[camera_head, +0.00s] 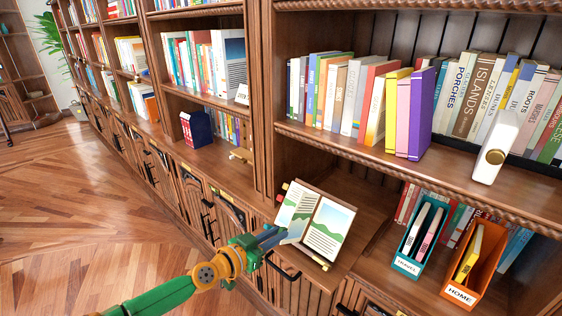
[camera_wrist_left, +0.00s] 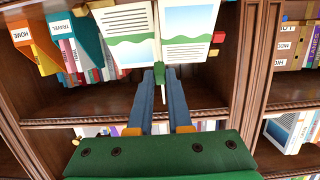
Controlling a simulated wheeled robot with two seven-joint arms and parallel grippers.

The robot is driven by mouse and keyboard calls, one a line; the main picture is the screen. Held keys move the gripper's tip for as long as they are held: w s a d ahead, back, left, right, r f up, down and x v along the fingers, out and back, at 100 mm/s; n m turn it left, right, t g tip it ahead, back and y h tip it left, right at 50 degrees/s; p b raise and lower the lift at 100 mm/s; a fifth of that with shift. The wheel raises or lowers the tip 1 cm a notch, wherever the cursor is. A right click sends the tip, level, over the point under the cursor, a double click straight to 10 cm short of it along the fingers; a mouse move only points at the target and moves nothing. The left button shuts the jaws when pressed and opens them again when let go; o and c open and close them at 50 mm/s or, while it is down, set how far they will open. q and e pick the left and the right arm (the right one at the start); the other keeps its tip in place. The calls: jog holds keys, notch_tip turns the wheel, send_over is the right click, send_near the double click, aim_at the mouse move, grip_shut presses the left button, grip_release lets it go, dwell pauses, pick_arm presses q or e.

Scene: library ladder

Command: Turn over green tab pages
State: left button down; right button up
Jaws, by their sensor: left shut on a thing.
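An open picture book (camera_head: 328,229) rests on a wooden stand (camera_head: 325,190) on the lower shelf ledge. Its pages show blue sky, green hills and text, and it also shows in the left wrist view (camera_wrist_left: 191,32). My left gripper (camera_head: 272,238) is at the book's near lower edge. In the left wrist view my left gripper (camera_wrist_left: 161,72) has its fingertips shut on a small green tab (camera_wrist_left: 159,74) at the middle of the book. A page there looks nearly edge-on between the two spread sides. My right gripper is not in view.
A teal box (camera_head: 408,263) and an orange box (camera_head: 466,292) marked HOME stand to the right of the book. Books fill the shelf above, with a white device (camera_head: 495,150) at its edge. Cabinet doors lie below; open wooden floor (camera_head: 70,200) is at left.

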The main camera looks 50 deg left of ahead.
pick_arm(q)
jog(key=shift+a+f+h, duration=0.15)
jog(key=shift+a+h, duration=0.15)
dwell(0.4)
jog(key=c, duration=1)
grip_release()
jog(key=shift+o, duration=0.8)
jog(key=shift+w+a, duration=0.1)
jog(key=b+v, duration=0.3)
jog(key=v, duration=0.4)
jog(key=shift+b, duration=0.4)
